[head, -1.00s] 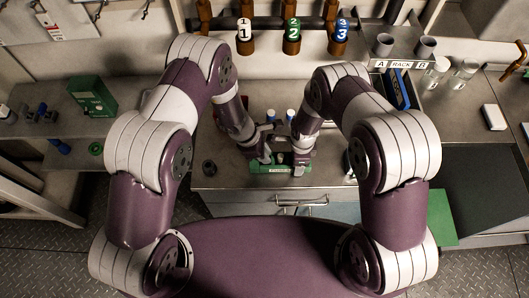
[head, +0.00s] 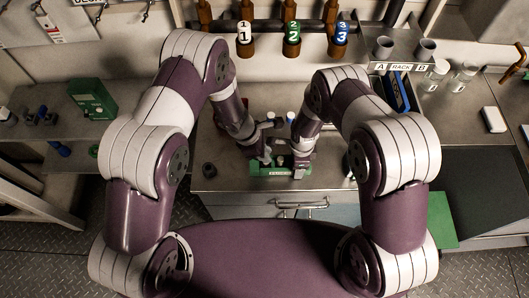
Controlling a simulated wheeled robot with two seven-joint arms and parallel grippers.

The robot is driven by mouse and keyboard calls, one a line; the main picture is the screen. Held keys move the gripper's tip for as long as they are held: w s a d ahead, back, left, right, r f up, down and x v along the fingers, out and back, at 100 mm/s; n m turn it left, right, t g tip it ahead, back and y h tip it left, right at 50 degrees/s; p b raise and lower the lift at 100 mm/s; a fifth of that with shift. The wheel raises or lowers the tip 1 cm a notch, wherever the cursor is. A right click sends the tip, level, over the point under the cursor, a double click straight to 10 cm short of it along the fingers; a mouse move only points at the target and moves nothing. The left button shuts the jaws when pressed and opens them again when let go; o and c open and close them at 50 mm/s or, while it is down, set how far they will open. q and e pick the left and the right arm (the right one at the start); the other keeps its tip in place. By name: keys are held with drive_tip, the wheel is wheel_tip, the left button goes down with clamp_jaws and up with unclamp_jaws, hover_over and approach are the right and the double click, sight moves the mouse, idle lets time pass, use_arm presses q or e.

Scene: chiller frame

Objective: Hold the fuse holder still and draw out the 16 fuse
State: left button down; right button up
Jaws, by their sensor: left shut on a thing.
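The fuse holder (head: 269,171) is a green block with a pale label on its front face, near the front edge of the middle bench. My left gripper (head: 265,159) is down over the left part of the holder and is shut, apparently on the 16 fuse. The fuse itself is hidden by the fingers, and no number can be read. My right gripper (head: 299,172) is down at the right end of the holder and touches or overlaps it. Its fingers are too small to tell whether they are shut.
A small dark round part (head: 210,170) lies left of the holder. A rack with grey cups (head: 384,48) is at the back right. A drawer handle (head: 302,205) projects below the bench.

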use_arm(q)
drive_tip(key=shift+r, duration=0.6)
drive_tip(key=shift+d+r, duration=0.1)
drive_tip(key=shift+d, duration=0.05)
